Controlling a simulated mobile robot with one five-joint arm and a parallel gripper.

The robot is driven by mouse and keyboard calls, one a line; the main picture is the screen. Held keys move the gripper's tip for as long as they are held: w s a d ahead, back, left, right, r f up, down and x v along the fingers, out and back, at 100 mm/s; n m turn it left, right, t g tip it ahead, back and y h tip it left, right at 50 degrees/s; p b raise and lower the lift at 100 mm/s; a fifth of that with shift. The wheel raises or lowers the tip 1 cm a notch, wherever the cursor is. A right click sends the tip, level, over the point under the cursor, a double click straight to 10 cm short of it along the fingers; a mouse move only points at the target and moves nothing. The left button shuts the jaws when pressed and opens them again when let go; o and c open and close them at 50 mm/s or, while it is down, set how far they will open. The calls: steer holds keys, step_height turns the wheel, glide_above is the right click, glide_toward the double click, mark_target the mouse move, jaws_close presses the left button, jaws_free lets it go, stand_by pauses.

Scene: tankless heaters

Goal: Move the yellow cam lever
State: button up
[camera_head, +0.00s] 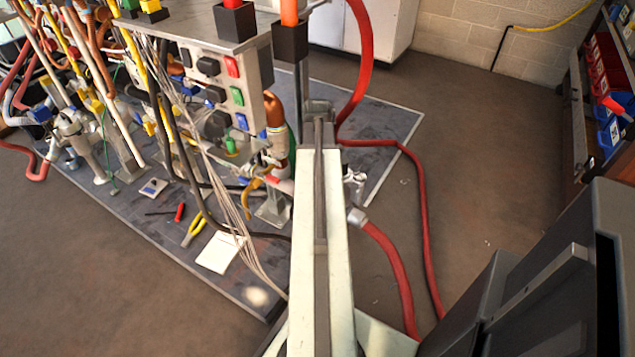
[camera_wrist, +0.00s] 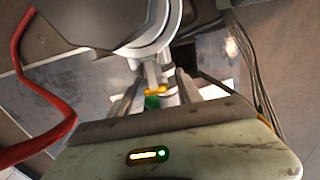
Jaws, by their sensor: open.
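A small yellow lever (camera_wrist: 156,91) shows in the wrist view, on a white and grey pipe fitting (camera_wrist: 165,45) with a green part (camera_wrist: 152,102) just below it. My gripper (camera_wrist: 160,77) is open, with one finger on each side of the lever's line of sight. I see no clear contact, and the gap in depth is hard to judge. In the head view a curved yellow handle (camera_head: 254,185) hangs low on the pipework, left of my arm; it may be the same lever. My gripper cannot be made out clearly there.
A panel with coloured switches (camera_head: 215,85) and dense pipes stands at the left. A red hose (camera_head: 420,200) runs along the floor at the right. Pliers (camera_head: 193,230) and a white sheet (camera_head: 219,252) lie on the dark mat. Shelves with bins (camera_head: 610,90) stand far right.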

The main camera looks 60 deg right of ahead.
jaws_close()
stand_by(1.4)
